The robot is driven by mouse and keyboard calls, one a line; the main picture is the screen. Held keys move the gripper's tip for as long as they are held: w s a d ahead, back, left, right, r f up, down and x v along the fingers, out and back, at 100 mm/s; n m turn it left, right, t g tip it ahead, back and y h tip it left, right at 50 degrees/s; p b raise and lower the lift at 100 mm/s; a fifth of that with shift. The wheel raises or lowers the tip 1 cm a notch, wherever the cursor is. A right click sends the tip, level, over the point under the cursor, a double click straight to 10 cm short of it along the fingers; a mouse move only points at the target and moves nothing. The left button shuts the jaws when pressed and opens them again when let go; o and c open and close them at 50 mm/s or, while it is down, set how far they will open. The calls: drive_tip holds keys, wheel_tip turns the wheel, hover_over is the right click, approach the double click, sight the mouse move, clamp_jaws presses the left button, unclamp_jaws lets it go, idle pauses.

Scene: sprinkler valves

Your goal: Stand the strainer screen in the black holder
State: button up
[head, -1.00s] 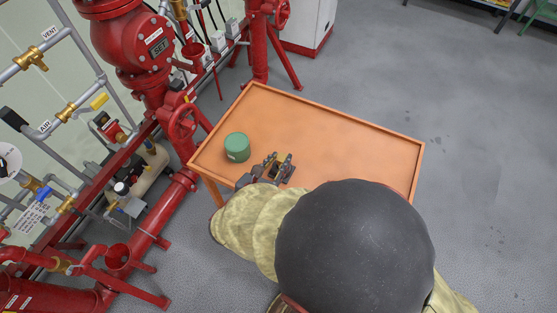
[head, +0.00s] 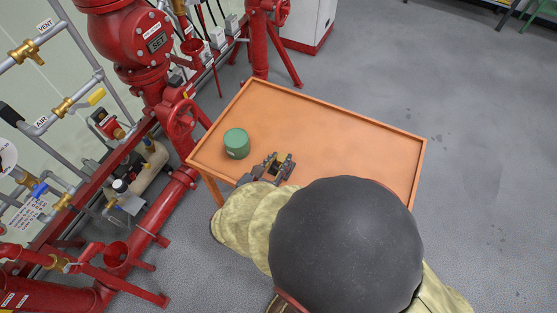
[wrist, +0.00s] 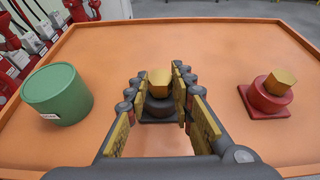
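My gripper (wrist: 158,95) is open, its two fingers spread on either side of a round black holder (wrist: 159,108). A brass-coloured, many-sided piece (wrist: 160,78) shows directly above the black holder and looks upright in it. Gaps show between this piece and the fingers. I cannot tell for sure whether it is the strainer screen; no mesh is visible. In the head view my gripper (head: 279,162) is low over the near side of the orange table, with its fingers apart. My arm hides the table to its right there.
A green cylinder (wrist: 57,94) stands left of my gripper, also in the head view (head: 237,143). A red holder (wrist: 268,100) with a similar brass-coloured piece (wrist: 280,81) stands to the right. The orange table (head: 330,130) has a raised rim; its far part is clear. Red piping stands left.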

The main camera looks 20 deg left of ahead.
drive_tip(key=o, duration=0.5)
drive_tip(key=p+v, duration=0.4)
drive_tip(key=v, duration=0.4)
idle(0.7)
idle(0.8)
